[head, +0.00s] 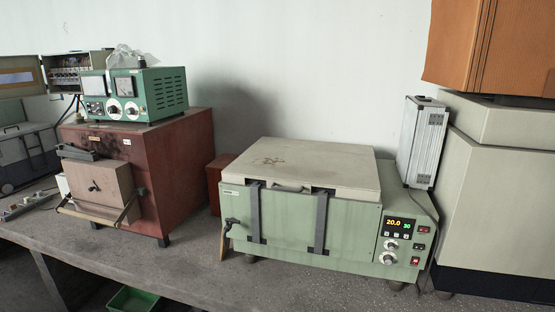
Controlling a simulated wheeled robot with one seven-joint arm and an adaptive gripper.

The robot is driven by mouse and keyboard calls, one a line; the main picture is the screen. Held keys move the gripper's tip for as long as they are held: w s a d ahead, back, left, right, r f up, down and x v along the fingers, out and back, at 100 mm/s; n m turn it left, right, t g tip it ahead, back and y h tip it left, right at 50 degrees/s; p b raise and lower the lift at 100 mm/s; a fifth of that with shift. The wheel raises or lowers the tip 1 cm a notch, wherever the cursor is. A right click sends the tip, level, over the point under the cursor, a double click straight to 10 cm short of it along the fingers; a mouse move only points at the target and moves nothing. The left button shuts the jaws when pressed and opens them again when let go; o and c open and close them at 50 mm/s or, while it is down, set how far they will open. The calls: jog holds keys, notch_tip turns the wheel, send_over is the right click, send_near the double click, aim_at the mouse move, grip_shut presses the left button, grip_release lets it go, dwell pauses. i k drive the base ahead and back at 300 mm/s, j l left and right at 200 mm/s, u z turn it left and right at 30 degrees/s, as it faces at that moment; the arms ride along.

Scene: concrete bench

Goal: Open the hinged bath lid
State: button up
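The bath (345,223) is a pale green box standing on the bench right of the middle. Its cream lid (330,165) lies flat and closed on top. A small handle (287,188) shows at the lid's front edge, between two dark grey straps (320,221) that run down the bath's front. A control panel (399,228) with a lit display and knobs is at the front right. A small tap (232,222) sticks out at the front left. The inside of the bath is hidden. My gripper is not in view.
A red-brown furnace (175,168) stands to the left with a green instrument (150,94) on it. A silver case (422,142) stands upright close behind the bath's right end. A large cream cabinet (500,195) fills the right. The wall above the lid is bare.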

aim_at(350, 176)
jog(key=i+j+z, duration=0.35)
jog(key=z, duration=0.15)
jog(key=i+j+z, duration=0.25)
jog(key=j+z, duration=0.25)
